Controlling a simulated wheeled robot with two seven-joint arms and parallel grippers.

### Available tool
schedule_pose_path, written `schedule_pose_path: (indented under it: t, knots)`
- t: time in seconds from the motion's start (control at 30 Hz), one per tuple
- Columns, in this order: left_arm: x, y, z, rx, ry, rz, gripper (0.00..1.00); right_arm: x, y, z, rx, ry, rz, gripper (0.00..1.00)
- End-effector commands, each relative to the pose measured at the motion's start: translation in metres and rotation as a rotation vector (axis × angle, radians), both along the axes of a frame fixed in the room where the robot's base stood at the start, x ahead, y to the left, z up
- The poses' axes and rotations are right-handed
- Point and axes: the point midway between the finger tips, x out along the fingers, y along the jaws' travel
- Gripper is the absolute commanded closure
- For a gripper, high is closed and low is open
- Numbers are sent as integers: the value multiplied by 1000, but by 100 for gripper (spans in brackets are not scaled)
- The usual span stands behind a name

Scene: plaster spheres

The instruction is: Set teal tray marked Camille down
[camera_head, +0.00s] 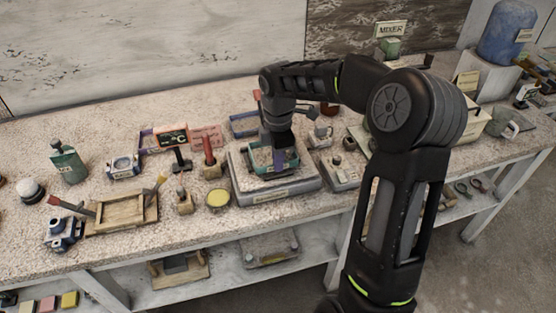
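The teal tray (257,166) is at the middle of the bench, over a grey scale-like platform (310,185) with a label on its front. I cannot tell whether the tray touches the platform or hangs just above it. My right gripper (284,154) points down at the tray's right part, and its dark body hides some of the tray. Its fingers are too small and covered to tell whether they grip the rim. Something purple shows beside the fingers. The name on the tray is not readable. My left gripper is not in view.
A red-handled tool (209,153) and a yellow round dish (218,198) stand left of the platform. A small grey device (341,172) stands close on its right. A blue tray (243,124) lies behind. A wooden crate (122,213) is farther left. The bench front edge is near.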

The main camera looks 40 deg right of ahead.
Motion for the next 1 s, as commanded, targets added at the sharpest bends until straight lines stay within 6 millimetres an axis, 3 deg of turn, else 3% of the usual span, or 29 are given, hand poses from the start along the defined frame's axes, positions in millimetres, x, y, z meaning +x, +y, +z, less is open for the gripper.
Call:
schedule_pose_path:
  t: [0.97,1.0]
  knots:
    - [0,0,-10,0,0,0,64,0,0,-15,0,-1,0,100]
    - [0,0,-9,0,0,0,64,0,0,-14,0,-1,0,94]
